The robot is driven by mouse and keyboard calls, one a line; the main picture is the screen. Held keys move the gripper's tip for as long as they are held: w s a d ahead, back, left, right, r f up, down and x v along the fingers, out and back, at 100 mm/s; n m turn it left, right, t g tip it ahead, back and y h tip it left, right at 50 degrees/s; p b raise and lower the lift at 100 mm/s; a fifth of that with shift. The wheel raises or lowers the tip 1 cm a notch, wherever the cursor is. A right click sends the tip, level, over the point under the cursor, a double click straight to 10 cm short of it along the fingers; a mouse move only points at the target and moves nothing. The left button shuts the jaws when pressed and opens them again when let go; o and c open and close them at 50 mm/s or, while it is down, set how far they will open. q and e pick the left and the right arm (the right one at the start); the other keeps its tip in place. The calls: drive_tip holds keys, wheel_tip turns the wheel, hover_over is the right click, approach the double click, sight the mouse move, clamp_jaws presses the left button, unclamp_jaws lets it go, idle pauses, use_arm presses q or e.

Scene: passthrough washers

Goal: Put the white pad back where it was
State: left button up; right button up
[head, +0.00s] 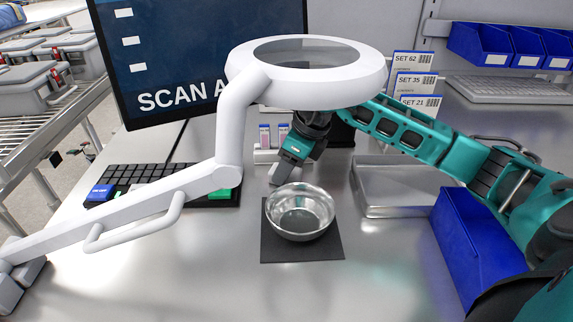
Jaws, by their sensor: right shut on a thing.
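My right gripper (282,173) reaches in from the right, under the white ring-shaped lamp head, and points down behind the metal bowl (301,228). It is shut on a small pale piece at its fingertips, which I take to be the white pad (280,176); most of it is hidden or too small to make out. The fingertips are close to the bowl's back left rim, and I cannot tell whether they touch it. The bowl stands upright on a black square mat (275,250). My left gripper is out of view.
The white lamp arm (229,128) hangs over the bench from the left. A small rack of vials (265,155) stands behind the gripper. The front bench is clear.

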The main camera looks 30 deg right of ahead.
drive_tip(key=shift+f, duration=0.2)
drive_tip(key=o, duration=0.7)
drive_tip(key=shift+o, duration=0.2)
drive_tip(key=shift+r, duration=0.1)
drive_tip(key=shift+r, duration=0.1)
drive_tip(key=shift+d+r, duration=0.1)
drive_tip(key=shift+r, duration=0.15)
drive_tip(key=s+d+b, duration=0.1)
drive_tip(key=s+d, duration=0.3)
drive_tip(key=s, duration=0.1)
drive_tip(key=s+d+b, duration=0.1)
drive_tip(key=s, duration=0.2)
drive_tip(key=shift+s+d+r+b, duration=0.1)
drive_tip(key=shift+d+r+b, duration=0.1)
drive_tip(key=shift+d+b, duration=0.15)
drive_tip(key=shift+s+d, duration=0.65)
drive_tip(key=shift+s, duration=0.1)
drive_tip(key=shift+s+d+r, duration=0.1)
drive_tip(key=shift+s, duration=0.1)
